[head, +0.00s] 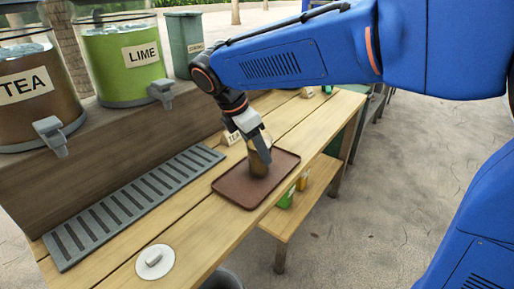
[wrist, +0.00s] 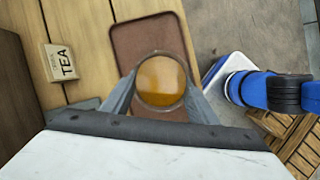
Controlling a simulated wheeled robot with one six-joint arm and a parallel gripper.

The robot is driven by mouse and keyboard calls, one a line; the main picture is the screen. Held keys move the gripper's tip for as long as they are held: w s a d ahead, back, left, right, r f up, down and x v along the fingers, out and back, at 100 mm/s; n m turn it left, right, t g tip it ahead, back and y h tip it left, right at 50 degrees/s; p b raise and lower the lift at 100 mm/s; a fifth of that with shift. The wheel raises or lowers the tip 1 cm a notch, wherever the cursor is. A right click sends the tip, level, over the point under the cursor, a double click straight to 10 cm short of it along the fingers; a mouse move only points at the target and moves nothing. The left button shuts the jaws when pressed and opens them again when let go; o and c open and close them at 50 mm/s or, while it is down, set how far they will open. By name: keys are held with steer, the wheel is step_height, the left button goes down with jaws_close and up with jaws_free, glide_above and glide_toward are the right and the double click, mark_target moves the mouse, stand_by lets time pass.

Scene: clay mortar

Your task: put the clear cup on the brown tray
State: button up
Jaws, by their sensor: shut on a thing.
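The clear cup (head: 259,162) holds amber-brown liquid and is upright over the brown tray (head: 235,190). Its base appears at or just above the tray's surface; I cannot tell whether it touches. My gripper (head: 260,148) points down and is shut on the cup's sides near its top. In the wrist view the cup (wrist: 161,80) sits between the two fingers of my gripper (wrist: 160,100), its round mouth facing the camera. The tray (wrist: 135,38) shows behind it, partly hidden by the cup and fingers.
A TEA sign (wrist: 62,62) stands on the wooden counter (head: 180,240) near the tray. A grey drip grate (head: 130,205) runs along the dispensers marked TEA (head: 30,90) and LIME (head: 125,60). A white lid (head: 155,262) lies at the front. A lower shelf (head: 305,205) holds small items.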

steer(key=o, duration=1.4)
steer(key=shift+o, duration=0.2)
steer(key=v, duration=1.2)
steer(key=shift+r, duration=0.1)
steer(key=s+d+f+m+y, duration=0.1)
steer(key=s+d+f+m, duration=0.15)
steer(key=d+m, duration=0.7)
steer(key=s+d+f+m+t+y, duration=0.1)
steer(key=s+d+f+m, duration=0.6)
steer(key=d, duration=0.4)
steer(key=s+d+f+m+t+y, duration=0.1)
steer(key=s+d+f+m, duration=0.6)
steer(key=s+d+f, duration=0.2)
steer(key=shift+d+t+y, duration=0.3)
steer(key=shift+d+y, duration=0.1)
steer(key=shift+d, duration=0.65)
